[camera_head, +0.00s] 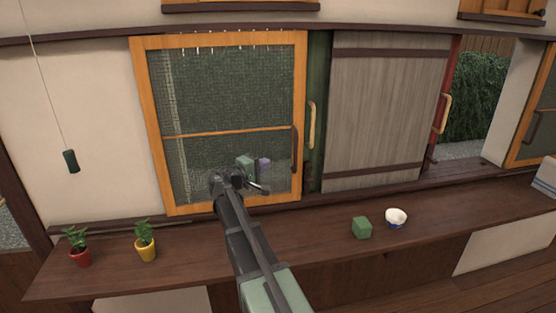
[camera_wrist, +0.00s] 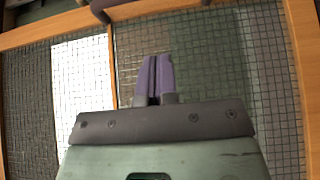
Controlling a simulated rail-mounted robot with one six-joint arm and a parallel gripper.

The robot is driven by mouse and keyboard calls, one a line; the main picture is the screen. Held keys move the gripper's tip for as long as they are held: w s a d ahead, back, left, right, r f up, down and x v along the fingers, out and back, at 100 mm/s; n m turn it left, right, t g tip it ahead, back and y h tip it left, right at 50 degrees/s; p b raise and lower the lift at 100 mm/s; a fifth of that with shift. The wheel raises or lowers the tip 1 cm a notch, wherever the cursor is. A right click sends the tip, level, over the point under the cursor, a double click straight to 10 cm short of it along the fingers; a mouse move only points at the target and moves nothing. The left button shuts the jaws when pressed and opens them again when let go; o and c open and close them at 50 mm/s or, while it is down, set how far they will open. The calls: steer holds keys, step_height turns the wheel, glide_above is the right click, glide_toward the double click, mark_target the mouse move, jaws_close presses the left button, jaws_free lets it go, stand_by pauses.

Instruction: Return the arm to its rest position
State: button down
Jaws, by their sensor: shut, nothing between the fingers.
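My gripper (camera_head: 264,163) is in the middle of the head view, raised in front of the orange-framed mesh screen (camera_head: 220,131). In the wrist view its purple fingers (camera_wrist: 155,78) are together with nothing between them, and the mesh screen fills the background. My arm reaches up from the bottom of the head view, over the dark wooden counter. I cannot tell how far the fingers are from the mesh.
Potted plants in a red pot (camera_head: 80,256) and a yellow pot (camera_head: 146,249) stand at left. A grey wooden panel (camera_head: 383,110) stands right of the screen. A cord with a dark pull (camera_head: 70,161) hangs at left.

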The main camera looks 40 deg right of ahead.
steer(key=a, duration=0.4)
steer(key=shift+s, duration=0.15)
steer(key=shift+f, duration=0.1)
steer(key=s+a+f+m+g+y, duration=0.2)
steer(key=s+a+f+m+y, duration=0.1)
steer(key=s+a+f+y, duration=1)
steer(key=s+a+y, duration=0.1)
steer(key=a, duration=0.4)
steer(key=s+a+f+n+y, duration=0.1)
steer(key=s+a+y, duration=0.1)
steer(key=s+a, duration=0.2)
steer(key=s+a+f+y+p, duration=0.1)
steer(key=s+a+f, duration=0.1)
steer(key=a, duration=0.6)
steer(key=shift+s+a+n+y, duration=0.3)
steer(key=shift+s+a+y, duration=0.1)
steer(key=shift+s, duration=0.05)
